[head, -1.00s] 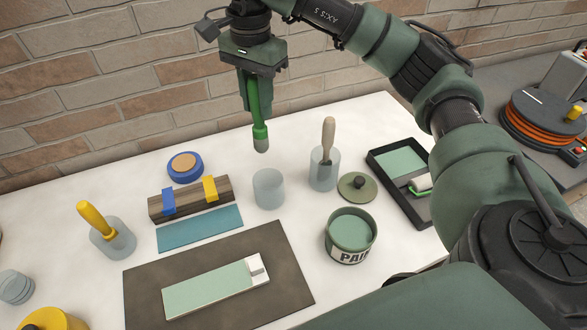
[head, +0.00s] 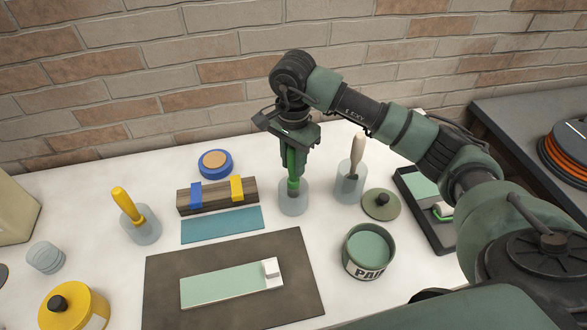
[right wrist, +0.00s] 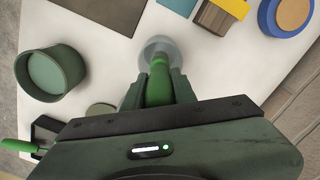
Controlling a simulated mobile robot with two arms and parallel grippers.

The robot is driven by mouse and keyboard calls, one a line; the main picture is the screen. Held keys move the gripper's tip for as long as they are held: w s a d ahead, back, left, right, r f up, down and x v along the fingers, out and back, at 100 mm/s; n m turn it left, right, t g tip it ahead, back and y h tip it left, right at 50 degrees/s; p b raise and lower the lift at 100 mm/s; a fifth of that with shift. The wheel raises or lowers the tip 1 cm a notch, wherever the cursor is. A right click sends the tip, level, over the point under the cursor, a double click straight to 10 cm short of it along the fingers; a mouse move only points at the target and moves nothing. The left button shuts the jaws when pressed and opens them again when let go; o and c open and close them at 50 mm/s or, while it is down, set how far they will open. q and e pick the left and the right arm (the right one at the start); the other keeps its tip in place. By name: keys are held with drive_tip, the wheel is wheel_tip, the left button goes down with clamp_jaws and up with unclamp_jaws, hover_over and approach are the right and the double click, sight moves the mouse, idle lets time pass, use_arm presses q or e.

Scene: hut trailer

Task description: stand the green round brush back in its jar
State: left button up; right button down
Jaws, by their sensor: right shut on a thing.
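The green round brush (head: 293,186) is upright with its head down, held by my right gripper (head: 291,168). The gripper is shut on its handle and points straight down. The clear jar (head: 294,206) is directly below, and the brush's lower end appears inside its mouth; I cannot tell whether it touches the bottom. In the right wrist view the green handle (right wrist: 159,82) runs between the fingers toward the jar (right wrist: 151,47). My left gripper is not in view.
Close to the right stands a jar (head: 350,187) with a wooden-handled tool. Left are a wood block (head: 217,195) with clips and a jar (head: 140,229) with a yellow-handled brush. The paint can (head: 369,251) and lid (head: 381,204) are front right. A brick wall is behind.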

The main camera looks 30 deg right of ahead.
sight(293, 174)
wheel_tip(293, 174, down, 4)
drive_tip(key=shift+r+p, duration=0.1)
drive_tip(key=shift+p, duration=0.5)
drive_tip(key=shift+f, duration=0.25)
drive_tip(key=c, duration=1.1)
unclamp_jaws()
drive_tip(key=shift+c, duration=0.2)
